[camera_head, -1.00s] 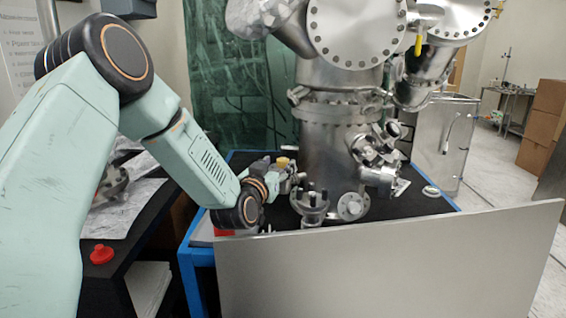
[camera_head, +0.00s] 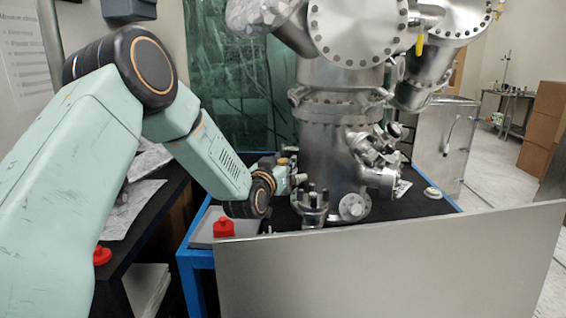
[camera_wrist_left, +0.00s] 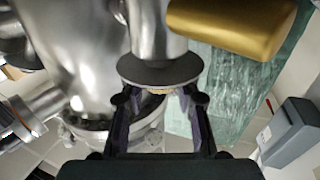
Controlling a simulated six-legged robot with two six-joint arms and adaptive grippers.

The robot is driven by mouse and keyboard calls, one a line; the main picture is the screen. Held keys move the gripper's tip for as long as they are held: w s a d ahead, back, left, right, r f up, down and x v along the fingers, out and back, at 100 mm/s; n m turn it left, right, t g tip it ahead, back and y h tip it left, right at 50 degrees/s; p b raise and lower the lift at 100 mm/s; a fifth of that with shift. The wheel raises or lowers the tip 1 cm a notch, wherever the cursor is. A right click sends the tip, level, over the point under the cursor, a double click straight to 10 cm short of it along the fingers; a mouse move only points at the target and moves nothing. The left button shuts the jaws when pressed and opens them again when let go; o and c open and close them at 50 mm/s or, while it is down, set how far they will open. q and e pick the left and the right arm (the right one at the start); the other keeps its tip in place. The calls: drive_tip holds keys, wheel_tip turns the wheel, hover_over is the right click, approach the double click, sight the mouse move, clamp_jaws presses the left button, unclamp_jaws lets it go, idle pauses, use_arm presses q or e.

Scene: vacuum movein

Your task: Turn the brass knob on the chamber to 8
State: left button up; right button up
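The steel chamber (camera_head: 335,155) stands on the blue-framed table. A brass-coloured part (camera_head: 282,161) shows at its left side, beside my left gripper (camera_head: 285,178), which is small and partly hidden there. In the left wrist view, my left gripper (camera_wrist_left: 159,95) has its two dark fingers apart, one on each side of a small brass piece (camera_wrist_left: 157,91) under a dark round disc (camera_wrist_left: 160,71). Contact cannot be made out. A larger gold cylinder (camera_wrist_left: 232,27) lies above and to the right. No numbers can be read. My right gripper is in neither view.
A large grey panel (camera_head: 390,265) stands in front of the table. Flanged fittings (camera_head: 313,207) stand close to the gripper.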

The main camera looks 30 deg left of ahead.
use_arm(q)
drive_tip(key=shift+f, duration=0.15)
clamp_jaws()
drive_tip(key=shift+a+m+h, duration=0.1)
drive_tip(key=shift+m+h, duration=0.3)
drive_tip(key=shift+h, duration=0.3)
drive_tip(key=m+h+p, duration=0.1)
drive_tip(key=m+h, duration=0.1)
drive_tip(key=h, duration=0.1)
drive_tip(key=shift+a+m+h, duration=0.1)
drive_tip(key=shift+m+h, duration=0.2)
drive_tip(key=shift+h, duration=0.1)
drive_tip(key=m+h+p, duration=0.1)
drive_tip(key=m+h, duration=0.2)
drive_tip(key=h, duration=0.2)
drive_tip(key=shift+g, duration=0.4)
drive_tip(key=shift+f+m+g+h+p, duration=0.1)
drive_tip(key=shift+m+g+h+p, duration=0.3)
drive_tip(key=shift+m+h, duration=0.6)
drive_tip(key=m+g+h, duration=0.1)
drive_tip(key=h, duration=0.1)
drive_tip(key=shift+f+m+g+h+b, duration=0.1)
drive_tip(key=shift+m+g+h+b, duration=0.2)
drive_tip(key=shift+b, duration=0.1)
drive_tip(key=shift+d+m+g+h+b, duration=0.2)
drive_tip(key=shift+m+g+h+b, duration=1.05)
drive_tip(key=shift+g+h, duration=0.45)
